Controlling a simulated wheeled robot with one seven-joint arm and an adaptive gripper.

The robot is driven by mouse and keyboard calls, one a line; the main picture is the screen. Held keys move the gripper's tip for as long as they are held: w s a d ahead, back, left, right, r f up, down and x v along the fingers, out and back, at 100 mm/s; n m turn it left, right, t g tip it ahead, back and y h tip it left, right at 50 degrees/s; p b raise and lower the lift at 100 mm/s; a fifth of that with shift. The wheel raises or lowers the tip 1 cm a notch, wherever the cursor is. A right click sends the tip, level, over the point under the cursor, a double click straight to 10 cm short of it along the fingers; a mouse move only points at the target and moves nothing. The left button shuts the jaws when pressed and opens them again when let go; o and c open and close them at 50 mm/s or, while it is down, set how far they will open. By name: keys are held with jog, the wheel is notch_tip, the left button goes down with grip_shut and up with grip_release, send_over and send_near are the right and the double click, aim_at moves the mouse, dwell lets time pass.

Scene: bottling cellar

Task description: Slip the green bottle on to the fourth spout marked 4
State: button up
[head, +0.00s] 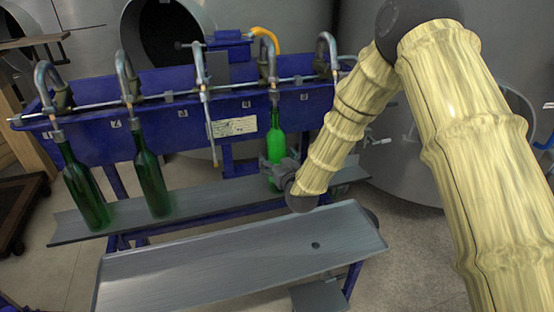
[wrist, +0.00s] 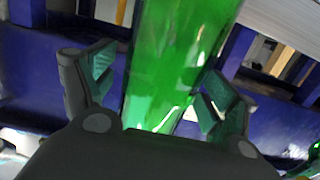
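The bright green bottle (head: 277,145) stands upright under the fourth spout (head: 270,68) in the head view. Its mouth meets the spout's lower fitting, and the spout's tube inside the bottle cannot be made out. My gripper (head: 276,172) is at the bottle's lower body, coming from the right. In the wrist view, the bottle (wrist: 178,60) stands between the two spread fingers of my gripper (wrist: 158,88). A gap shows between the left finger and the glass; the right finger is close to it. The number 4 label (head: 246,104) is on the blue trough. The bottle's base is partly hidden.
Two darker green bottles (head: 84,188) (head: 151,180) are at the first and second spouts. The third spout (head: 204,80) has no bottle, and its long tube hangs down. A grey shelf (head: 120,230) runs below the bottles. The sloped grey tray (head: 240,255) in front is bare.

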jog(key=shift+s+f, duration=0.1)
jog(key=v, duration=1.2)
jog(key=s+d+f+m+g+h+p, duration=0.1)
jog(key=s+d+f+g+h+p, duration=0.2)
jog(key=s+d+f, duration=0.5)
jog(key=s+d+f+m+g+p, duration=0.1)
jog(key=s+d+f+g+p, duration=0.3)
jog(key=s+f, duration=0.7)
jog(key=s+d+f+m+g+h+p, duration=0.1)
jog(key=s+d+g, duration=0.3)
jog(key=s, duration=0.8)
jog(key=s+d+f+m+g+h+p, duration=0.1)
jog(key=s+d+f+g+p, duration=0.2)
jog(key=s, duration=1)
jog(key=shift+d+g, duration=0.6)
jog(key=shift+g, duration=0.2)
